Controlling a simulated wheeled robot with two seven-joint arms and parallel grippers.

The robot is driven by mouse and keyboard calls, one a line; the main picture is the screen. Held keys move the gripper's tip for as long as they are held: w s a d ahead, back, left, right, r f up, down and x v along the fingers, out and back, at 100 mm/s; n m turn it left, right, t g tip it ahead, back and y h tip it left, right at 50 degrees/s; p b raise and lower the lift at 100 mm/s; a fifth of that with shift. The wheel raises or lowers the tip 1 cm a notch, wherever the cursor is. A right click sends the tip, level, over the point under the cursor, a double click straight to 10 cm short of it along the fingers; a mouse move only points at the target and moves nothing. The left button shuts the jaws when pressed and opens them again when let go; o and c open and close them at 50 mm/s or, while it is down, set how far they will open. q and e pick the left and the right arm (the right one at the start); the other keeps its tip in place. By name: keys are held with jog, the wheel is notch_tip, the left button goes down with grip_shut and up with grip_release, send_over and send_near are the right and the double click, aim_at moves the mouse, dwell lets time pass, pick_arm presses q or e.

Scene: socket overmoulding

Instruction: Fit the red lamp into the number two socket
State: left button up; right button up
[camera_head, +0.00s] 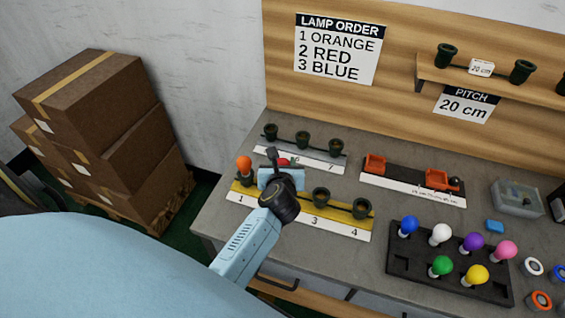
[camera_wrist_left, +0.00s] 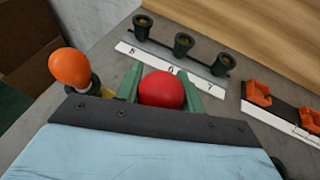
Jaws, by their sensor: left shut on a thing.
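My left gripper (camera_head: 282,163) is shut on the red lamp (camera_head: 285,161), over the yellow-based socket strip (camera_head: 341,206) between sockets 1 and 3. In the left wrist view the round red lamp (camera_wrist_left: 162,89) shows between the two green fingers, with the dark gripper body below it. The number two socket is hidden behind my gripper and wrist, so I cannot tell whether the lamp's base touches it. An orange lamp (camera_head: 244,164) stands in socket 1; it also shows in the left wrist view (camera_wrist_left: 71,68). Sockets 3 (camera_head: 321,197) and 4 (camera_head: 361,208) are empty. My right gripper is not in view.
Behind stands another strip of empty sockets (camera_head: 303,141). A black tray (camera_head: 400,264) at the right holds blue, white, purple, pink, green and yellow lamps. Orange clamps (camera_head: 437,179) sit on a dark rail. The lamp order sign (camera_head: 338,49) reads orange, red, blue.

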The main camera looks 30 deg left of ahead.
pick_arm(q)
jog(key=shift+f+b, duration=0.9)
jog(key=shift+f, duration=0.3)
jog(key=o, duration=1)
jog(key=shift+o, duration=0.2)
jog(key=p+v, duration=0.1)
jog(key=v, duration=1.2)
jog(key=shift+d, duration=0.2)
jog(key=shift+s+r, duration=0.1)
jog(key=shift+r, duration=0.05)
